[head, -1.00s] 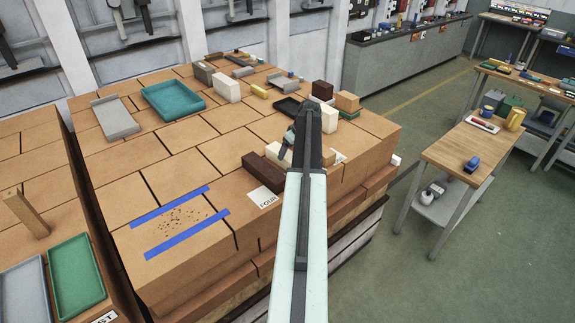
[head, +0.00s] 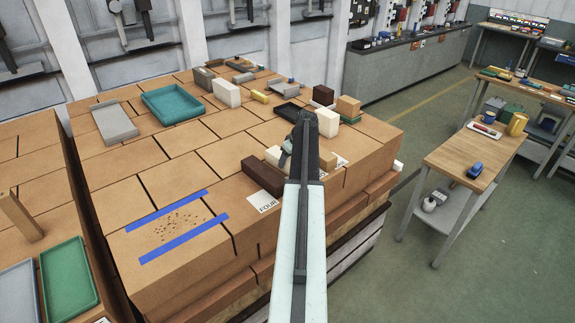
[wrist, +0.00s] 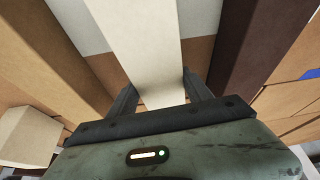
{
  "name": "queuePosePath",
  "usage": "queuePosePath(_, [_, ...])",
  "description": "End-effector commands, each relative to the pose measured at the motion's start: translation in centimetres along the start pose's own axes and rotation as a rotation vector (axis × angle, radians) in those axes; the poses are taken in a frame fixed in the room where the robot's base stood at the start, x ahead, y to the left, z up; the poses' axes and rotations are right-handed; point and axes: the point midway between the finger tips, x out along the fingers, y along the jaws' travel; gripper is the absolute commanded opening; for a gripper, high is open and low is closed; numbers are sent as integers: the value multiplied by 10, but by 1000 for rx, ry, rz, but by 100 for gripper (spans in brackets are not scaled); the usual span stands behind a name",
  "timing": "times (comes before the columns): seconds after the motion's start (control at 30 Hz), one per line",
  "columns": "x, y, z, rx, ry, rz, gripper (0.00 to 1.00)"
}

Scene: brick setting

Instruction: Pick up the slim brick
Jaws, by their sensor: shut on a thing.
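A slim cream brick (wrist: 145,45) lies between the two fingers of my gripper (wrist: 155,88) in the wrist view, with a finger against each side. My gripper is shut on it. In the head view the cream brick (head: 272,154) shows just left of my gripper (head: 287,150), beside the dark brown brick. My arm hides part of it, and I cannot tell whether it is clear of the boxes.
A dark brown brick (head: 262,177) lies close to the cream one; it also shows at right in the wrist view (wrist: 246,40). A tan block (wrist: 60,60) is at left there. A "FOUR" card (head: 266,203) lies in front. A teal tray (head: 172,103) stands farther back.

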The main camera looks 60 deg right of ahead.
Motion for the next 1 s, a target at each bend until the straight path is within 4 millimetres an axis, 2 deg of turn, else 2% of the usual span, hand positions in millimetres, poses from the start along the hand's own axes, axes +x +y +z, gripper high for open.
queuePosePath(0.17, [-5, 0, -2, 0, 0, -1, 0])
queuePosePath(0.53, [-40, 1, -13, 2, 0, 0, 0])
queuePosePath(0.67, [-47, 6, 12, 4, -1, 1, 0])
queuePosePath(1.0, [-87, 27, 87, 5, 0, 1, 0])
